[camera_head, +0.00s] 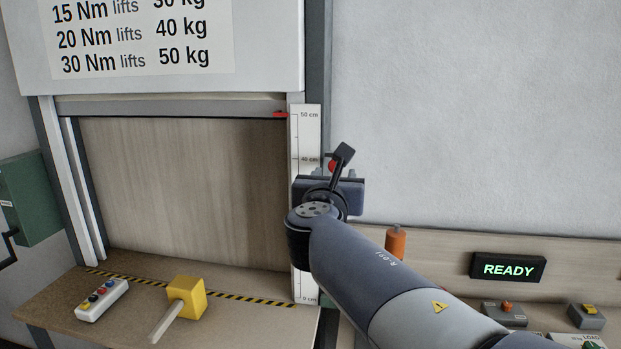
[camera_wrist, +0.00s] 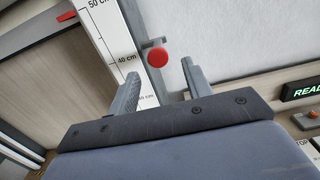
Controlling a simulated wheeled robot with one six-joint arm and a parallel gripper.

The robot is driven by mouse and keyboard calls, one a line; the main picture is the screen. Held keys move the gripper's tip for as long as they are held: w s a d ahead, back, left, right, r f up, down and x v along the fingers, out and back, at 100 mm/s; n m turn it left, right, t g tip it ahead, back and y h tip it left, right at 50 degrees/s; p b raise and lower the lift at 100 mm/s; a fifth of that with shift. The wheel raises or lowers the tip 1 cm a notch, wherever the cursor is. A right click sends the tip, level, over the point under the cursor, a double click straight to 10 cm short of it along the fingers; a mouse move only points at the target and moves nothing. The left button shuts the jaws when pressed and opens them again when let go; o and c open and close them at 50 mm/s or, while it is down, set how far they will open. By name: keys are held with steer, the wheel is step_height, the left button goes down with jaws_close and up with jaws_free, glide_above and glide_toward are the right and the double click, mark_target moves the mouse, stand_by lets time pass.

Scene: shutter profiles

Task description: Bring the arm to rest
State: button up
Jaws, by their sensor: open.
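My arm reaches up from the lower right in the head view, and my gripper (camera_head: 330,187) is in front of the white scale strip (camera_head: 305,137) at the right side of the shutter opening. In the wrist view, the two fingers of my gripper (camera_wrist: 160,75) stand apart with nothing between them. A red round knob (camera_wrist: 157,57) shows beyond the fingertips, beside the scale; I cannot tell its distance from them. In the head view my gripper partly hides this knob (camera_head: 332,166).
A raised shutter (camera_head: 180,105) hangs above a wooden bench (camera_head: 60,308). On the bench are a yellow block with a pale handle (camera_head: 187,297) and a button box (camera_head: 102,299). An orange cylinder (camera_head: 395,244), a READY display (camera_head: 508,268) and control boxes (camera_head: 505,313) stand at right.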

mark_target(335, 165)
steer(key=w, duration=0.3)
steer(key=w+d+p, duration=0.1)
steer(key=w, duration=0.3)
steer(key=shift+w+d, duration=0.2)
steer(key=shift+w+a, duration=0.1)
steer(key=shift+a, duration=0.3)
